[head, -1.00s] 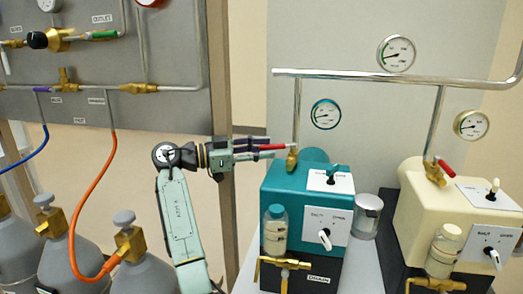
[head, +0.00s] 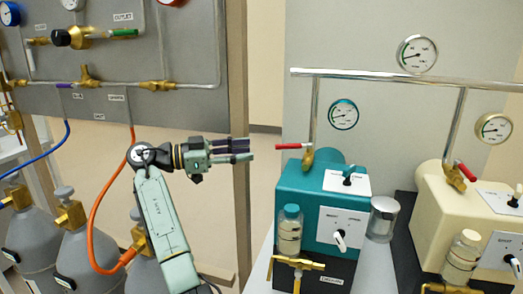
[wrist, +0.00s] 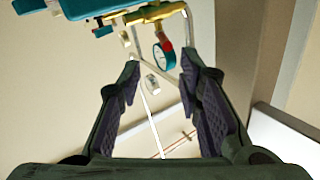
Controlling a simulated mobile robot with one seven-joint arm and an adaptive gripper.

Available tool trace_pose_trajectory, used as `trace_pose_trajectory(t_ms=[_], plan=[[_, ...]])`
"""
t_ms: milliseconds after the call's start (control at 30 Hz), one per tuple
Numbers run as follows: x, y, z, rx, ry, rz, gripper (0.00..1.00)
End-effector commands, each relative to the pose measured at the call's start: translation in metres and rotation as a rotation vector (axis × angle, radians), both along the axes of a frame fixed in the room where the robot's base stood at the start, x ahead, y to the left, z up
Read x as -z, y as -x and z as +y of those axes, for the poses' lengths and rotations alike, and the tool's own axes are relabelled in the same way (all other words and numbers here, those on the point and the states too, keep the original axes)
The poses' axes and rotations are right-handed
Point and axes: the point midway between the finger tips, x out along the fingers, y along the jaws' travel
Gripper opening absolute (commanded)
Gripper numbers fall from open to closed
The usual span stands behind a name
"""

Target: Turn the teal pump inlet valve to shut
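The teal pump (head: 310,205) stands right of my gripper in the head view. Its inlet valve is a brass body (head: 308,157) at the foot of a vertical pipe. The valve's red handle (head: 289,146) points left, roughly level and across the pipe. My gripper (head: 252,150) is left of the handle tip, with a visible gap. In the wrist view the fingers (wrist: 160,75) are spread with nothing between them. The brass valve (wrist: 155,14) and the red handle end (wrist: 167,45) show beyond the fingertips there, with part of the teal pump (wrist: 95,8) at top left.
A cream pump (head: 440,215) with its own red-handled valve (head: 465,172) stands to the right. A steel pipe (head: 400,78) and several gauges are above. A grey panel (head: 190,60) and grey cylinders (head: 90,255) are at left. A metal cup (head: 383,218) sits between the pumps.

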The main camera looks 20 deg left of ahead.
Motion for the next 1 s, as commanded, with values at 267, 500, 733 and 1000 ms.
trace_pose_trajectory(t_ms=[267, 500, 733, 1000], plan=[[0.000, 0.013, 0.021, 0.000, 0.000, 0.000, 0.32], [0.000, 0.013, 0.022, 0.000, 0.000, 0.000, 0.32], [0.000, 0.016, 0.016, -0.046, -0.083, -0.051, 0.18], [-0.004, 0.037, -0.019, -0.251, -0.488, -0.314, 0.00]])
